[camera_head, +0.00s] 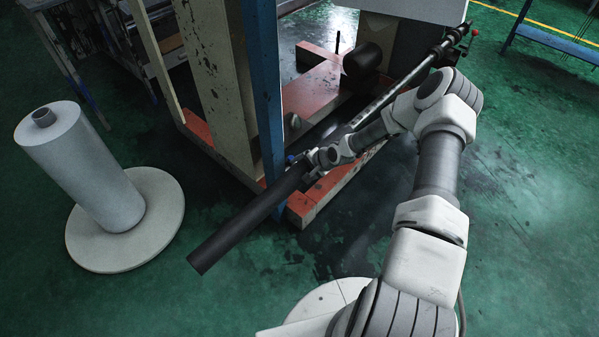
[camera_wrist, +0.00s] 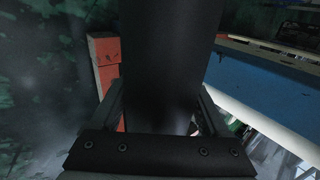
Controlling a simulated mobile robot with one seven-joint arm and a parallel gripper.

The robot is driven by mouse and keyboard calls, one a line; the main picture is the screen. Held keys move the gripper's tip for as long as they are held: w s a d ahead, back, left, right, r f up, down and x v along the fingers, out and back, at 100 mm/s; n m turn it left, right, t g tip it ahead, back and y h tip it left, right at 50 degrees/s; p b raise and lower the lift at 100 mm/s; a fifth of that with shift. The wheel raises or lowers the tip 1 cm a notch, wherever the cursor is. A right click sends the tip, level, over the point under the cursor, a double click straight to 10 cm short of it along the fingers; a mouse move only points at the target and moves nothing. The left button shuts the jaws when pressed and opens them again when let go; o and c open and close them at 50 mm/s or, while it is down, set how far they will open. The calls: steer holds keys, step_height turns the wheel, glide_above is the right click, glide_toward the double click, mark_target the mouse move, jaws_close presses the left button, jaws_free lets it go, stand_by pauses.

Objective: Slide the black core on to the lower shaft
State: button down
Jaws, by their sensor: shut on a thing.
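The black core (camera_head: 240,222) is a long dark tube in the head view, slanting from lower left up to my gripper (camera_head: 308,164). My gripper is shut on it near its upper right end and holds it above the floor. In the wrist view the core (camera_wrist: 170,60) fills the middle between my fingers. The lower shaft (camera_head: 400,84) is a pale metal bar slanting up to the right behind my arm, roughly in line with the core. My gripper and wrist hide where core and shaft come close, so I cannot tell whether they touch or overlap.
A blue post (camera_head: 264,80) and a beige column (camera_head: 215,75) rise behind the core. An orange-red base (camera_head: 312,198) lies below my gripper. A white roll (camera_head: 80,165) stands on a round disc (camera_head: 160,215) at left. Green floor is open at lower left and right.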

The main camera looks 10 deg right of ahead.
steer(key=w+d+b, duration=0.2)
steer(key=w+d, duration=0.1)
steer(key=d, duration=0.1)
steer(key=w+d+b, duration=0.2)
steer(key=w+d, duration=0.1)
steer(key=d, duration=0.2)
steer(key=w+d+b, duration=0.2)
steer(key=w+d, duration=0.1)
steer(key=d, duration=0.1)
steer(key=shift+w+d, duration=0.15)
steer(key=shift+d, duration=0.25)
